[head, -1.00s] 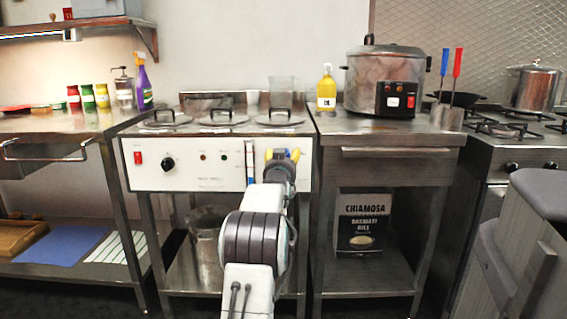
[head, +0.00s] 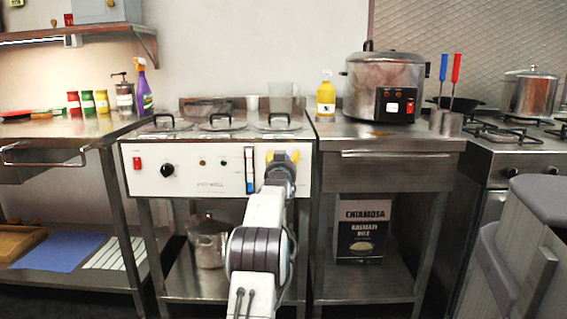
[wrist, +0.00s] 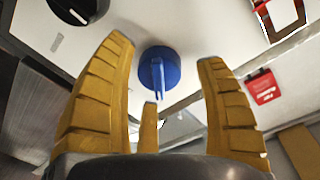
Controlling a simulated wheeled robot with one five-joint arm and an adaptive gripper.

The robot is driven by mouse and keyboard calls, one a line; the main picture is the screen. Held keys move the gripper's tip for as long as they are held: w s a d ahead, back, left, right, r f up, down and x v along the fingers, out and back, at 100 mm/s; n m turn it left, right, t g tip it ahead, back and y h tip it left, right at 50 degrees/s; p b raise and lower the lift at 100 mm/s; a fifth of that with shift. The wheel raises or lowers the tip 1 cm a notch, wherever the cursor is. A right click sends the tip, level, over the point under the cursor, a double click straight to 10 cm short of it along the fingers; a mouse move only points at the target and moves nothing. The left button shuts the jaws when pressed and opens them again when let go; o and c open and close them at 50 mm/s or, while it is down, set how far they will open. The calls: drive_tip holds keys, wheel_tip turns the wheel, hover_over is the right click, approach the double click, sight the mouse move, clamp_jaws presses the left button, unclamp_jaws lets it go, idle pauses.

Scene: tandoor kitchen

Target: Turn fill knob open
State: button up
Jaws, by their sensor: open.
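A round blue knob (wrist: 159,72) with a raised grip bar shows in the wrist view, on the underside or face of a pale panel. My gripper (wrist: 170,50) is open, with its yellow fingers on either side of the knob and visible gaps to both. In the head view my gripper (head: 283,157) is at the right end of the white bain-marie front panel (head: 205,178), beside a vertical blue-marked gauge (head: 250,170). The blue knob is hidden behind my gripper there. Contact with the knob cannot be told.
A black knob (head: 167,170) and a red switch (head: 137,163) sit at the panel's left. The wrist view shows a black knob (wrist: 78,10) and a red tag (wrist: 262,85). A steel counter (head: 400,143) with a cooker (head: 383,82) stands right.

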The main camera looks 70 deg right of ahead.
drive_tip(key=shift+c, duration=0.4)
drive_tip(key=c, duration=0.6)
drive_tip(key=shift+r, duration=0.15)
drive_tip(key=c, duration=0.5)
